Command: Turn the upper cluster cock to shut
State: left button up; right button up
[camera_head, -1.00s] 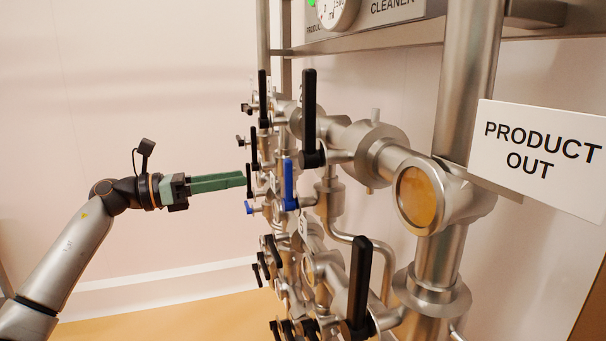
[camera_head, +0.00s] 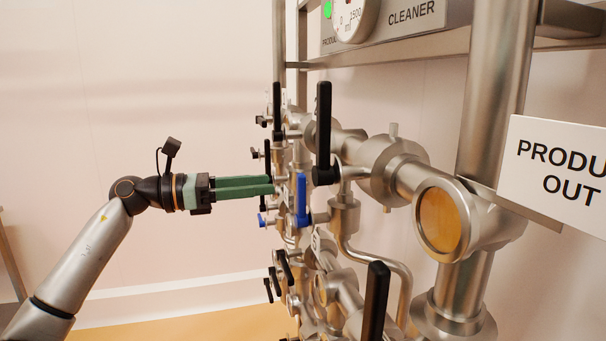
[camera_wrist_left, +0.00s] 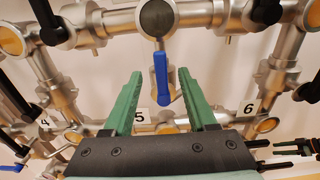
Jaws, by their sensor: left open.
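A valve with a blue lever (camera_head: 301,200) is on the pipe cluster in the head view. The left wrist view shows a blue lever (camera_wrist_left: 161,78) hanging down from a round fitting, above a plate marked 5. I cannot tell for sure which lever is the upper cluster cock. My left gripper (camera_head: 273,185) is open and empty, its green fingers pointing at the cluster. In the left wrist view the fingers of the left gripper (camera_wrist_left: 166,88) stand left and right of the blue lever; contact is not visible.
Black levers (camera_head: 323,130) stick out around the blue one. A smaller blue lever (camera_head: 262,220) sits lower left. Steel pipes, a sight glass (camera_head: 438,222) and a PRODUCT OUT sign (camera_head: 560,170) are on the right.

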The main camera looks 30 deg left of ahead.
aim_at(296, 181)
pick_arm(q)
jog(key=p+x, duration=0.3)
jog(key=x, duration=0.4)
jog(key=shift+w+d+r, duration=0.15)
jog(key=shift+w+d, duration=0.05)
jog(key=shift+w+d+p, duration=0.3)
jog(key=shift+w+d, duration=0.05)
grip_shut()
dwell(0.9)
